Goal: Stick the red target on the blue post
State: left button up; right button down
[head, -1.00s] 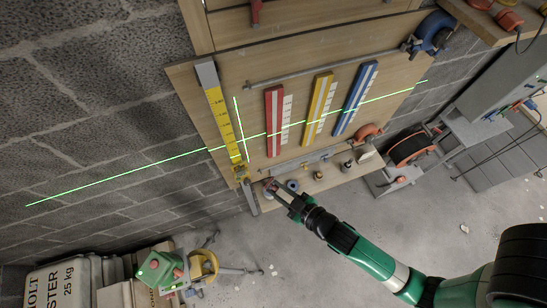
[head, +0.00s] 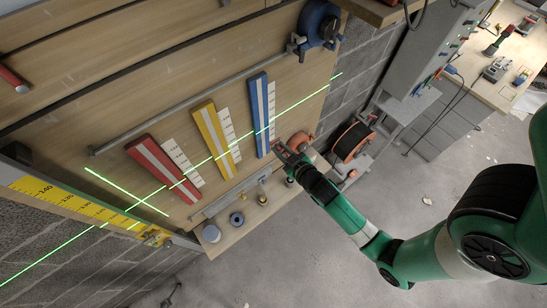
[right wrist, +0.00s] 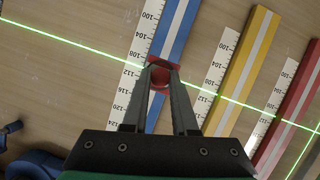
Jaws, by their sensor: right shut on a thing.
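The blue post (head: 261,112) is a blue strip with a pale centre stripe on the wooden board, beside a white numbered scale. A green laser line crosses it. My right gripper (head: 281,150) is by the post's lower end. I cannot tell whether the target touches the post. My left gripper is not in view.
A yellow post (head: 216,138) and a red post (head: 164,166) stand left of the blue one. A shelf (head: 225,238) below holds small round items. A grey rod (head: 190,95) crosses above the posts. An orange-black reel (head: 351,142) stands to the right.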

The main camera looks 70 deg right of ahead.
aim_at(275, 142)
jog(key=shift+w+d+b, duration=0.2)
jog(key=shift+w+d, duration=0.3)
jog(key=shift+w, duration=0.35)
jog(key=shift+w+d+b, duration=0.25)
jog(key=shift+w+d, duration=0.25)
jog(key=shift+w, duration=0.4)
jog(key=shift+w+d+b, duration=0.2)
jog(key=shift+w+d, duration=0.3)
jog(key=shift+w, duration=0.35)
jog(key=shift+w+d, duration=0.25)
jog(key=shift+w, duration=0.2)
dwell(0.7)
dwell(0.3)
jog(key=shift+c, duration=0.7)
grip_release()
jog(key=shift+s, duration=0.1)
jog(key=shift+s+a+r+p, duration=0.1)
jog(key=shift+s+a+p, duration=0.25)
jog(key=shift+s+a, duration=0.45)
jog(key=shift+s+a+p, duration=0.35)
jog(key=shift+s, duration=0.8)
jog(key=shift+s+a, duration=0.35)
jog(key=shift+s, duration=0.3)
jog(key=shift+s+a, duration=0.4)
jog(key=shift+s, duration=0.2)
jog(key=shift+s+a, duration=0.35)
jog(key=shift+s, duration=0.3)
